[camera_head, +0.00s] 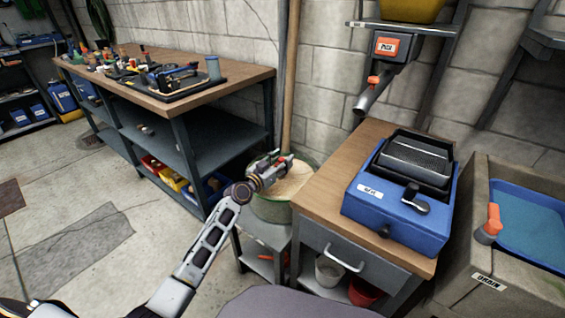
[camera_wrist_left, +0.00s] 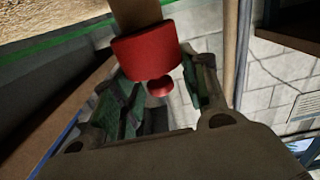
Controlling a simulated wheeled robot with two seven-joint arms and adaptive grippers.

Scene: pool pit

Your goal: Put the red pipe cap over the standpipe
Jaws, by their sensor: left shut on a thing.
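A red pipe cap (camera_wrist_left: 145,50) with a small round knob is at my left gripper (camera_wrist_left: 165,98) in the left wrist view. The gripper is shut on it, with the fingers on either side of the knob. A tan-brown column (camera_wrist_left: 135,12) meets the cap's far side; I cannot tell whether it is the standpipe, or whether the cap touches it. In the head view, my left gripper (camera_head: 278,170) is over the round green tub, with a little red at its tip. No standpipe is clearly identifiable there. My right gripper is not in view.
The green tub (camera_head: 272,210) holds pale grainy material. A tall tan pole (camera_head: 290,75) rises behind it. A wooden-topped cabinet (camera_head: 318,192) with a blue machine (camera_head: 395,215) stands close on the right. A cluttered workbench (camera_head: 235,82) is at the back left.

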